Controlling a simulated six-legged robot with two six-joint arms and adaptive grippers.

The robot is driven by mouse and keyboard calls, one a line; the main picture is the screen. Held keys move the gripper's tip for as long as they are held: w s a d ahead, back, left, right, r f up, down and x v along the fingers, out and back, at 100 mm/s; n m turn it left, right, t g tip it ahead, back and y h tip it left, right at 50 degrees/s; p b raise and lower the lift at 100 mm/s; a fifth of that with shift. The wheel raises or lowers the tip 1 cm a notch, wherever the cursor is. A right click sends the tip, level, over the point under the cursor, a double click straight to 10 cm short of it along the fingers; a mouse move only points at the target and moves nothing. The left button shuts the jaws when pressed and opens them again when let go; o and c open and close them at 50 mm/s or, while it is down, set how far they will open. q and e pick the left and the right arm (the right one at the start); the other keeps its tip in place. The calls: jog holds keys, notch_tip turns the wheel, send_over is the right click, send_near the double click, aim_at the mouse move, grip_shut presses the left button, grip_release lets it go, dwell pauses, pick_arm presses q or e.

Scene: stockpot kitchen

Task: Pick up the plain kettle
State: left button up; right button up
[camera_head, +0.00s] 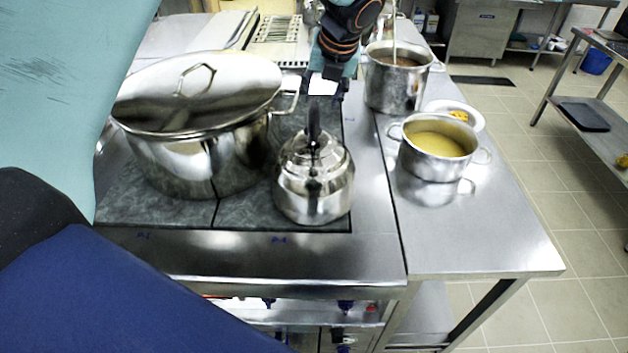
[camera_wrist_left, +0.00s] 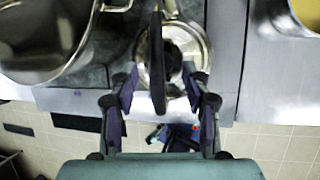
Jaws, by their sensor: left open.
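The plain kettle (camera_head: 314,190) is shiny steel with a black upright handle (camera_head: 313,122). It stands on the dark cooktop, right of a large lidded pot. My left gripper (camera_head: 325,92) is open and empty above the kettle, close to the top of the handle. In the left wrist view the kettle (camera_wrist_left: 190,42) lies beyond the fingers. Its handle (camera_wrist_left: 158,65) runs between the two open fingertips (camera_wrist_left: 160,80), with a gap on each side. Depth between fingers and handle is hard to judge. My right gripper is not in view.
The large lidded stockpot (camera_head: 195,150) stands close on the kettle's left. On the steel counter (camera_head: 480,235) at right are a pot of yellow soup (camera_head: 434,165), a taller pot (camera_head: 392,95) and a white plate (camera_head: 470,112). The counter's front right is clear.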

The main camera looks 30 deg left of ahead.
aim_at(315, 106)
pick_arm(q)
jog(key=x, duration=0.3)
jog(key=shift+s+a+f, duration=0.2)
jog(key=shift+f, duration=0.1)
jog(key=shift+w+a+f, duration=0.25)
jog(key=shift+a+f, duration=0.1)
jog(key=shift+f, duration=0.05)
jog(key=shift+d+r, duration=0.1)
jog(key=shift+d, duration=0.1)
jog(key=shift+c, duration=0.8)
jog(key=shift+s+d, duration=0.1)
jog(key=shift+s, duration=0.05)
jog(key=shift+c, duration=1.4)
grip_shut()
jog(key=shift+r, duration=0.1)
